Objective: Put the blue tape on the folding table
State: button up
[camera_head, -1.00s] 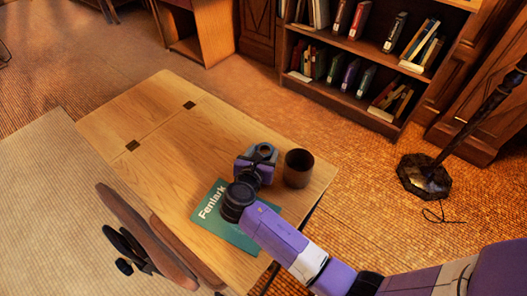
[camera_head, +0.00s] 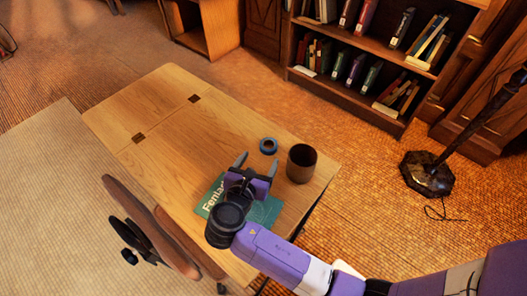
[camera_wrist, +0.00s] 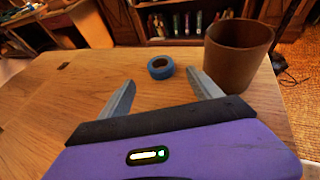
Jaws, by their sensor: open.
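The blue tape (camera_head: 268,146) is a small ring lying flat on the wooden folding table (camera_head: 165,125). It also shows in the wrist view (camera_wrist: 160,68), just beyond my fingertips. My gripper (camera_head: 256,160) is open and empty, above the table on the near side of the tape. In the wrist view my two fingers (camera_wrist: 166,84) are spread apart, with the tape ahead of the gap and not between them. The tape looks apart from both fingers.
A brown cup (camera_head: 301,163) stands just right of the tape. A green book (camera_head: 262,212) lies under my gripper. A chair (camera_head: 150,225) is at the table's near left side. The table's left half is clear. A bookcase (camera_head: 345,95) and lamp base (camera_head: 427,173) stand beyond.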

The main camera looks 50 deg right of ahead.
jog(key=shift+v, duration=1.25)
